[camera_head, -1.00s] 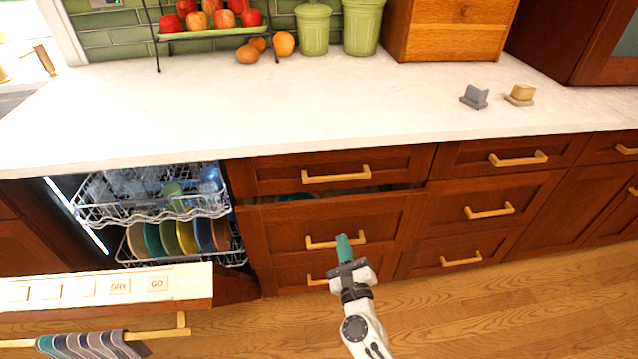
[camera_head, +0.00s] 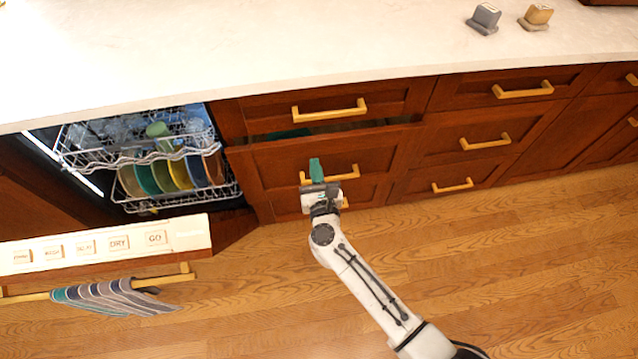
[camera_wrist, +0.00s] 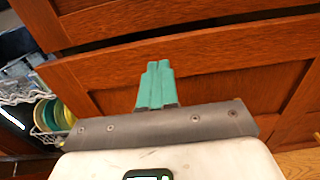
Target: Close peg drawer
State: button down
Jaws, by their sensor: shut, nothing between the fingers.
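The peg drawer (camera_head: 270,165) is the wide wooden drawer below the top drawer, right of the dishwasher. It stands a little way out, with a dark gap along its top edge. Inside the gap a bit of something green shows. Its yellow handle (camera_head: 345,172) is on its front. My gripper (camera_head: 316,170) has teal fingers held together and empty, in front of the drawer's face at the handle. In the wrist view the fingers (camera_wrist: 157,85) point at the drawer front (camera_wrist: 215,85); whether they touch it I cannot tell.
The dishwasher door (camera_head: 105,245) is open at the left, with a striped towel (camera_head: 115,296) on its bar. Its racks hold plates (camera_head: 165,176) and glasses. The countertop (camera_head: 250,50) runs above the drawers. The wooden floor (camera_head: 520,270) at the right is clear.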

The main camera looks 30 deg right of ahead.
aim_at(311, 144)
jog(key=shift+x, duration=2.35)
jog(key=b+x, duration=0.2)
jog(key=x, duration=0.2)
jog(key=shift+w+d+f, duration=0.1)
jog(key=shift+w+f, duration=0.05)
jog(key=shift+f, duration=0.05)
jog(key=shift+w+r, duration=0.2)
jog(key=shift+r, duration=0.1)
